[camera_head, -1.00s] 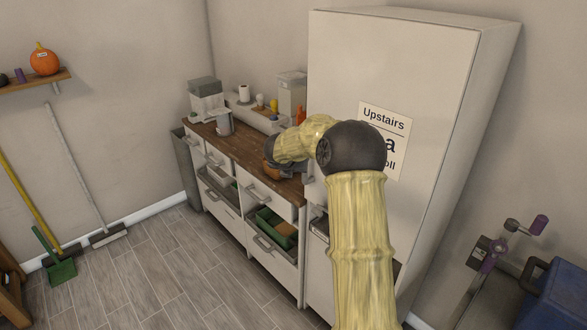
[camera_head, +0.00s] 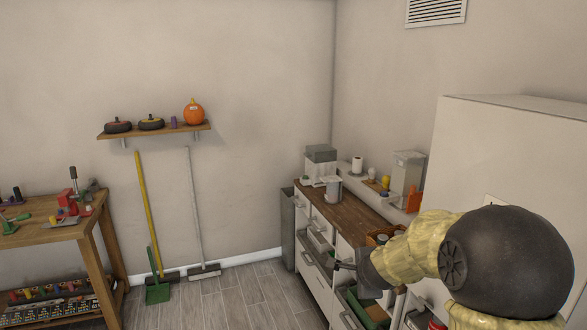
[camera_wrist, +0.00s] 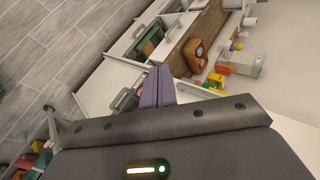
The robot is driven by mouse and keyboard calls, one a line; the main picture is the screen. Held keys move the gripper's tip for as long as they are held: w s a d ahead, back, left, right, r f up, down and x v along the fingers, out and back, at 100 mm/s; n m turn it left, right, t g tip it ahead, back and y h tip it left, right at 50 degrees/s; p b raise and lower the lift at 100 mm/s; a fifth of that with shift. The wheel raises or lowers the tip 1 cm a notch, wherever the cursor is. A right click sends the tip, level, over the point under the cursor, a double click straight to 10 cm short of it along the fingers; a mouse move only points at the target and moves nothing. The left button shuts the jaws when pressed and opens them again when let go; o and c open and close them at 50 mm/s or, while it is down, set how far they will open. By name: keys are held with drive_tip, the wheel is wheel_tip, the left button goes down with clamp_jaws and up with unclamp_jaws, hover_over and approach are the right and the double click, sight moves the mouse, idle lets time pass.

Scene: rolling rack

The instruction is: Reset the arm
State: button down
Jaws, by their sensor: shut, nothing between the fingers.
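My arm reaches in from the lower right in the head view, bent at a large dark joint. My gripper (camera_head: 342,266) points left, in front of the drawer fronts of the white cabinet (camera_head: 287,236). In the wrist view the two purple fingers of my gripper (camera_wrist: 157,88) lie together, with nothing between them. No object hangs from the gripper.
The cabinet's wooden top (camera_head: 345,212) carries containers and a basket (camera_wrist: 194,54). Some drawers stand open, one with a green bin (camera_wrist: 150,41). A tall white cabinet (camera_head: 465,150) stands right. A workbench (camera_head: 60,232) stands left.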

drive_tip(key=s+a+f+n+g, duration=0.1)
drive_tip(key=s+f+n+g, duration=0.2)
drive_tip(key=s+n, duration=0.6)
drive_tip(key=s+f+n+g, duration=0.3)
drive_tip(key=s+n, duration=0.6)
drive_tip(key=s, duration=0.7)
drive_tip(key=shift+s+a+f+g, duration=0.2)
drive_tip(key=shift+a+g, duration=0.1)
drive_tip(key=shift+a, duration=0.05)
